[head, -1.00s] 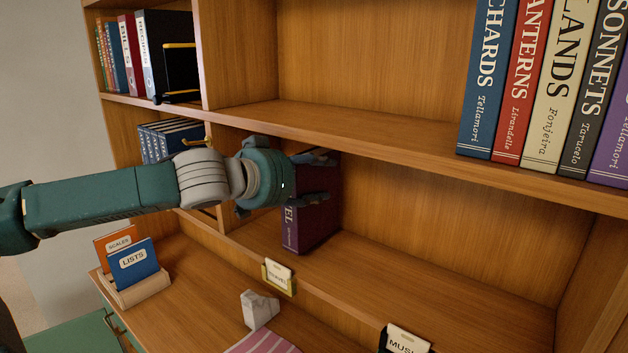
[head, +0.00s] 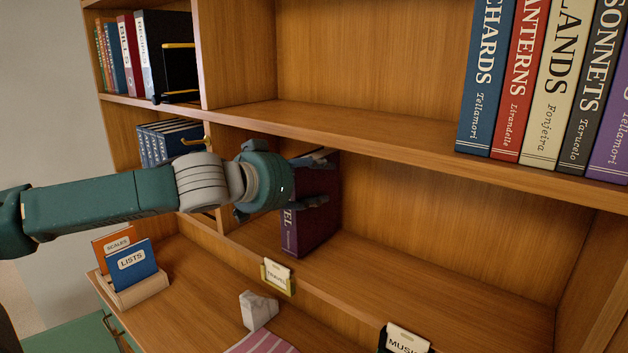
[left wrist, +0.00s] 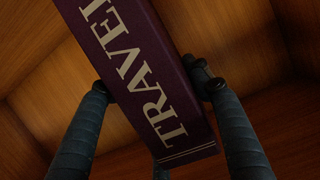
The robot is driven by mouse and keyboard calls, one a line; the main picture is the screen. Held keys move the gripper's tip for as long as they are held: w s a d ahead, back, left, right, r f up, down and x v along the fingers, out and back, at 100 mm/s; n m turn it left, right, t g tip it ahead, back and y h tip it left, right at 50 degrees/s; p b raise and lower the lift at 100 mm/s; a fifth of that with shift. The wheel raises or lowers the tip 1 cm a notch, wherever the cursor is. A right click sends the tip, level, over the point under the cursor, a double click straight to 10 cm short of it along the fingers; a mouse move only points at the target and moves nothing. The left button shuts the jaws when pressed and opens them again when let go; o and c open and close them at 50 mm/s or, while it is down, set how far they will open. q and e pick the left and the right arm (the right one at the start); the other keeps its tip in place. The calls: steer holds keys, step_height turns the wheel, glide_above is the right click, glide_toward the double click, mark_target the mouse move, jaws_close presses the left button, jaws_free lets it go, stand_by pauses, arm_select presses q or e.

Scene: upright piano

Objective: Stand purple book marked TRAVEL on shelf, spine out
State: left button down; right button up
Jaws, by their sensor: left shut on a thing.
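The purple book marked TRAVEL (head: 318,215) stands nearly upright in the lower shelf bay, behind the TRAVEL label. Its spine faces outward, with the end of the lettering showing below my gripper. My left gripper (head: 314,180) is shut on the book from the front. In the left wrist view the book's spine (left wrist: 150,80) shows the word TRAVEL between the two fingers (left wrist: 155,88). The book's lower end is at or very near the shelf board (head: 370,268); I cannot tell for certain whether it touches. My right gripper is not in view.
A card reading TRAVEL (head: 278,277) and a MUSIC card (head: 406,341) are on the shelf's front edge. A white marble block (head: 258,310) sits on the desk below. Blue books (head: 170,140) stand left of the divider. The shelf right of the book is empty.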

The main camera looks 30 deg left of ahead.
arm_select(q)
steer(key=shift+f+b, duration=0.4)
steer(key=shift+f, duration=0.15)
steer(key=c, duration=0.7)
jaws_free()
steer(key=shift+f, duration=0.15)
steer(key=shift+s+a+r, duration=0.1)
steer(key=shift+s+r, duration=0.25)
steer(key=shift+s, duration=0.1)
steer(key=shift+v, duration=0.95)
steer(key=shift+s+d+f, duration=0.1)
steer(key=shift+s+d, duration=0.1)
steer(key=shift+s, duration=0.05)
glide_toward(305, 187)
steer(key=f, duration=0.1)
steer(key=a+f, duration=0.1)
steer(key=s+f, duration=0.1)
steer(key=shift+a+f, duration=0.15)
steer(key=shift+f, duration=0.1)
